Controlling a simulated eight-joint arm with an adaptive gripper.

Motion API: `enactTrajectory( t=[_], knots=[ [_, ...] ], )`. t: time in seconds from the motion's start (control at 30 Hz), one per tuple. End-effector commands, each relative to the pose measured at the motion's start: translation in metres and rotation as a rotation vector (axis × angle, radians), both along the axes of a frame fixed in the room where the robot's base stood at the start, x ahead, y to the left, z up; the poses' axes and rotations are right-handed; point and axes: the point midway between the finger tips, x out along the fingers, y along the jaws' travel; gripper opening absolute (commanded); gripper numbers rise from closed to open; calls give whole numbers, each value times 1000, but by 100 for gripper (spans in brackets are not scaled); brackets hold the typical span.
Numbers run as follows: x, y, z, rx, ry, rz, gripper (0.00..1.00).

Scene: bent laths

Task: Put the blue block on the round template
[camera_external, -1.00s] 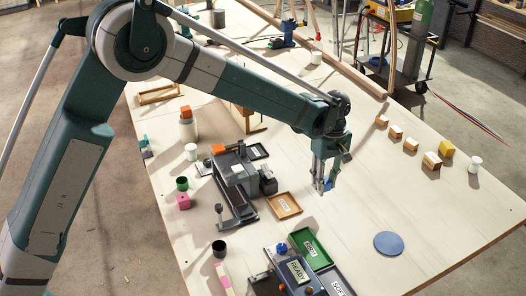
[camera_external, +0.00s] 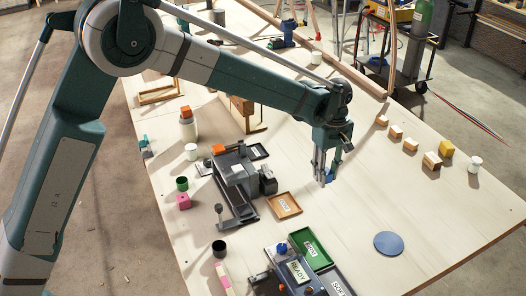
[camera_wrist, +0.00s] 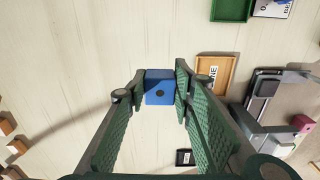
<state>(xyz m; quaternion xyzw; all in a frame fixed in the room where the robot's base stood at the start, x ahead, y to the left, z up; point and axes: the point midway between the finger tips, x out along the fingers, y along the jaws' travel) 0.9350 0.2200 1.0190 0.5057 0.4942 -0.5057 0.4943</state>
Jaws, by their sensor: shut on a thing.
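My gripper (camera_external: 325,178) is shut on the blue block (camera_wrist: 159,88), which sits between its two fingertips in the wrist view. In the external view only a little of the blue block (camera_external: 328,177) shows between the fingers. The gripper points down over the middle of the table, and the block looks held above the surface. The round template (camera_external: 389,244) is a flat blue disc lying on the table to the right of and nearer than the gripper. Nothing lies on it. It is not in the wrist view.
An orange-brown tray (camera_external: 284,205), a green tray (camera_external: 310,250) and a grey tray (camera_external: 337,284) lie left of the disc. A dark machine (camera_external: 237,175) stands further left. Several wooden blocks (camera_external: 411,144) line the right side. The table between gripper and disc is clear.

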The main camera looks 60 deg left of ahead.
Motion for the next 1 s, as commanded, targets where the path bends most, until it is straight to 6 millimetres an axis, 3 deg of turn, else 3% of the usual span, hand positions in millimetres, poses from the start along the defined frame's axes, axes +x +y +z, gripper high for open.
enactTrajectory(
  t=[0.17, 0.37, 0.57, 1.0],
  knots=[
    [3, -6, 0, 0, 0, 0, 13],
    [17, -31, 1, 0, 0, 0, 13],
    [41, -79, 3, 0, 0, 3, 13],
    [89, -213, 7, 0, 0, 17, 13]
  ],
)
